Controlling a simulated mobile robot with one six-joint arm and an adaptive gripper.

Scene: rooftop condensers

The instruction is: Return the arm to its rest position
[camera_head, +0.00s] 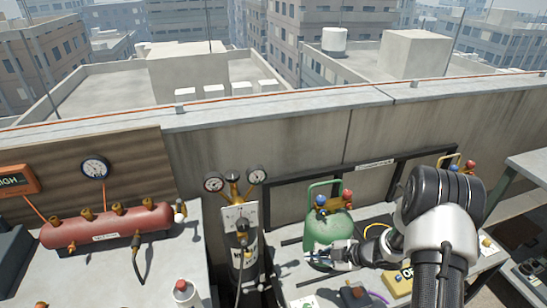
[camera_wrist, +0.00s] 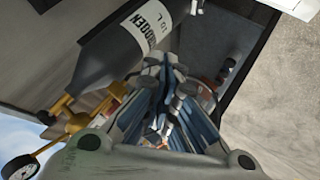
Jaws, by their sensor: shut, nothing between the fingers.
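My arm (camera_head: 440,220) reaches in from the lower right of the head view and bends over the right-hand bench. My gripper (camera_head: 312,255) points left, in front of the lower part of a green cylinder (camera_head: 322,225); I cannot tell whether it touches it. In the wrist view my gripper (camera_wrist: 172,90) has its fingers together and holds nothing. The fingers hide part of what lies beyond.
A grey cylinder (camera_wrist: 126,40) with brass fittings (camera_wrist: 70,118) is close by in the wrist view. In the head view a gauge set (camera_head: 238,205) stands left of my gripper. A red manifold (camera_head: 108,225) lies on the left bench. A parapet (camera_head: 290,150) runs behind.

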